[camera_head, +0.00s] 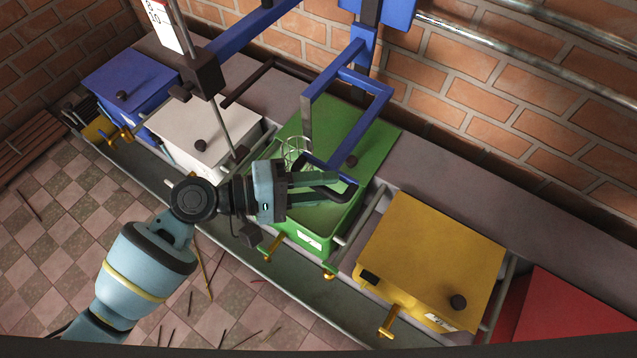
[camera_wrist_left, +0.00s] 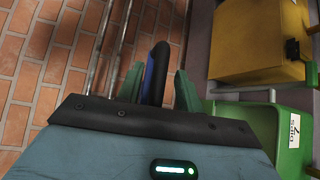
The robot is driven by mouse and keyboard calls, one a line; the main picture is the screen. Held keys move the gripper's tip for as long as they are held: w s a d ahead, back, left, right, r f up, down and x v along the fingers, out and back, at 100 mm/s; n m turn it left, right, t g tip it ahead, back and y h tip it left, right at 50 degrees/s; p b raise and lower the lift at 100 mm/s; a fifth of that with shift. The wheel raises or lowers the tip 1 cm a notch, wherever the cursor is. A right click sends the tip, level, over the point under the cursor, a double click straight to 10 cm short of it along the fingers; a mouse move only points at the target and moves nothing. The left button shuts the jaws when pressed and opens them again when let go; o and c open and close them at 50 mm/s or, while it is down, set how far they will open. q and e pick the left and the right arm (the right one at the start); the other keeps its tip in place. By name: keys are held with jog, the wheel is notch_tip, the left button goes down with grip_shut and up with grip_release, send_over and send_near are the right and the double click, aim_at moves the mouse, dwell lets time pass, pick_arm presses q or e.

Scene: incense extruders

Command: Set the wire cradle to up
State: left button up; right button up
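A pale wire cage (camera_head: 296,150), which may be the wire cradle, shows above the green box (camera_head: 368,150), just beyond my left gripper. A blue square frame (camera_head: 376,105) hangs from the blue column above that box, with a dark curved handle (camera_head: 347,192) at its lower end. My left gripper (camera_head: 335,186) is over the green box, its fingers on either side of the handle. In the left wrist view a blue and black bar (camera_wrist_left: 155,72) stands between the two green fingers; whether they press on it I cannot tell. My right gripper is not in view.
A yellow box (camera_head: 430,250) and a red box (camera_head: 570,310) stand to the right; white (camera_head: 190,125) and blue (camera_head: 130,80) boxes stand to the left. A dark-blocked post (camera_head: 203,75) rises by the white box. A brick wall (camera_head: 500,80) closes the back.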

pick_arm(q)
jog(key=shift+a, duration=0.15)
jog(key=p+v, duration=0.1)
jog(key=v, duration=0.6)
jog(key=shift+a, duration=0.3)
